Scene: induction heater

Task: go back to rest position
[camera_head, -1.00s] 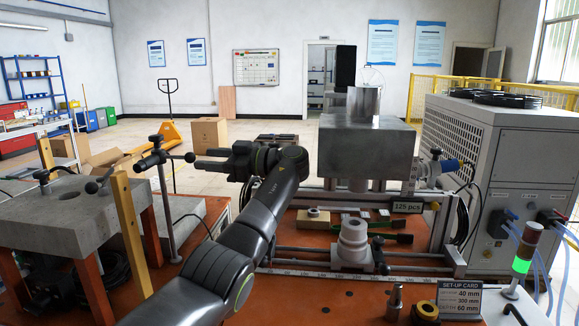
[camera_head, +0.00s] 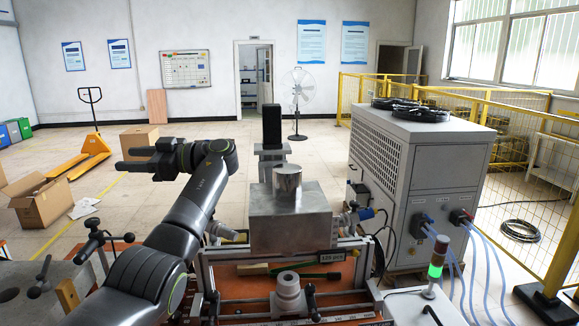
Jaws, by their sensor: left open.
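My left arm comes in from the lower left. Its black gripper (camera_head: 128,159) points left, with its two fingers apart and nothing between them. It is left of the grey heater block (camera_head: 291,217) and shows against the open floor. A metal cylinder (camera_head: 287,179) stands on top of the block. A pale round fitting (camera_head: 288,296) stands in front of the block on the orange bench. My right gripper does not show.
A large grey cabinet (camera_head: 437,185) with hoses and a signal lamp (camera_head: 437,262) stand at the right. A clamp stand (camera_head: 97,240) is at the lower left. A cardboard box (camera_head: 40,203), a pallet truck (camera_head: 92,160) and a fan (camera_head: 297,88) stand on the floor behind.

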